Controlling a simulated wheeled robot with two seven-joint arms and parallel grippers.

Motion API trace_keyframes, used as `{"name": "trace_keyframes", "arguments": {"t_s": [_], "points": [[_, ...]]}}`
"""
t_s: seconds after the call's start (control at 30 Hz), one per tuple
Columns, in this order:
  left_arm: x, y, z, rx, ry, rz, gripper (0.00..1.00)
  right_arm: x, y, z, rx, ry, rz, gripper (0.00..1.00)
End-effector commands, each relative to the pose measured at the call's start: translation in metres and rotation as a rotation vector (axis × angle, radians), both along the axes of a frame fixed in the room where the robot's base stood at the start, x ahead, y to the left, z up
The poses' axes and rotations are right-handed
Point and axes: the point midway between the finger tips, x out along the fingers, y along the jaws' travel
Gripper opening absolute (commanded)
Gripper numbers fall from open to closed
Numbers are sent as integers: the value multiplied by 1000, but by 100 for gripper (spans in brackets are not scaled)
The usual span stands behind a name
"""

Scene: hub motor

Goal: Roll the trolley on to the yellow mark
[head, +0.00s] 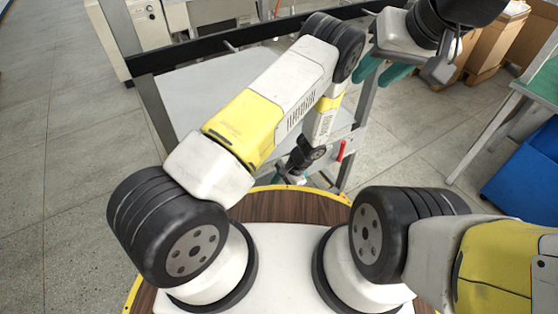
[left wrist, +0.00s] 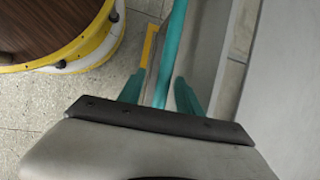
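The trolley is a grey frame with a black push bar (head: 185,57) across its near top and a grey shelf (head: 215,100) below. My left arm reaches over it, with the left gripper (head: 297,174) low by the frame, small and partly hidden. In the left wrist view, its teal fingers (left wrist: 160,92) are spread, with a long teal strip (left wrist: 172,45) running between them; I cannot tell whether they touch it. My right gripper (head: 381,72) is open with no object held, near the trolley's right post. A narrow yellow strip (left wrist: 148,45) shows there; I cannot tell whether it is the mark.
A red handle (head: 341,150) sits at the trolley's right side. A green-topped table (head: 541,82) and a blue bin (head: 527,175) stand at the right, cardboard boxes (head: 490,45) behind. A white cabinet (head: 135,25) stands at the back. The tiled floor at left is clear.

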Motion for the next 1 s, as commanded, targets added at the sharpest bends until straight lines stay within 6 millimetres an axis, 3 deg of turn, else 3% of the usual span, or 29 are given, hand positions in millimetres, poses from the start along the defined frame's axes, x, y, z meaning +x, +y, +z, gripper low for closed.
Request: {"name": "trace_keyframes", "arguments": {"t_s": [0.17,0.6,1.0], "points": [[2,-2,5,-1,-4,0,41,0,0,0,0,0,0,36],[5,-30,64,-2,-1,0,41,0,0,0,0,0,0,36],[5,-33,71,0,0,0,41,0,0,0,0,0,0,36]]}}
